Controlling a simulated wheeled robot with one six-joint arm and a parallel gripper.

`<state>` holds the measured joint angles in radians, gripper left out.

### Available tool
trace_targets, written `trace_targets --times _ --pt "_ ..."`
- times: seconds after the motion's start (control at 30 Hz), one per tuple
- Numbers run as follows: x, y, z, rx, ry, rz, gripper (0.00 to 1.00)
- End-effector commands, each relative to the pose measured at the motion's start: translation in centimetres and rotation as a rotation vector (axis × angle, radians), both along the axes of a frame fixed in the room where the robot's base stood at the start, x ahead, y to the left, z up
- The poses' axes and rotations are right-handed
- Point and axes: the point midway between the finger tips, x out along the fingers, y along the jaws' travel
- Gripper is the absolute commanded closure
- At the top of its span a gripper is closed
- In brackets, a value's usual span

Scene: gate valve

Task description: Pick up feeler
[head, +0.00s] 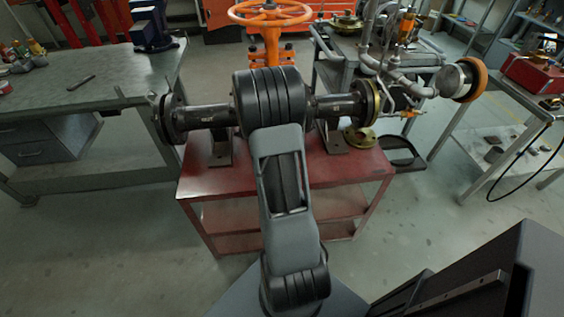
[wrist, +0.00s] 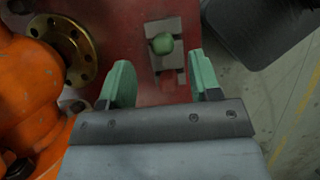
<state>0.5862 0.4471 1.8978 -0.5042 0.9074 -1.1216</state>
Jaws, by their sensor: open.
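A small green rounded piece, which looks like the feeler (wrist: 162,43), sits on a grey block on the red table (wrist: 120,20) in the wrist view. My gripper (wrist: 163,76) is open, with its two pale green fingers apart and nothing between them. The feeler lies ahead of the fingertips, roughly centred in the gap and not touched. In the head view my own arm covers the gripper, and I cannot make out the feeler there.
The orange gate valve (wrist: 28,90) stands close on the left in the wrist view, beside a brass flange (wrist: 65,48). In the head view, a dark pipe (head: 205,116) crosses above the red table (head: 345,170). A grey workbench (head: 95,110) stands left.

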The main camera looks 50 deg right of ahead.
Motion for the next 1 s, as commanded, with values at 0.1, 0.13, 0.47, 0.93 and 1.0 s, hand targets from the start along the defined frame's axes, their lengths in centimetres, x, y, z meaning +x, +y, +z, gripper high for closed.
trace_targets --times 0.1,0.13,0.47,0.93,1.0 --pt "-0.7 -0.4 -1.5 0.003 0.004 -0.003 0.43" --pt "-0.8 -0.5 -1.9 0.003 0.003 -0.003 0.43" --pt "-1.6 -1.3 -4.5 0.001 0.001 -0.002 0.43" --pt "-1.6 -1.4 -4.5 0.0 0.0 -0.001 0.66" --pt "-1.6 -1.3 -4.5 0.0 0.0 -0.001 0.72"
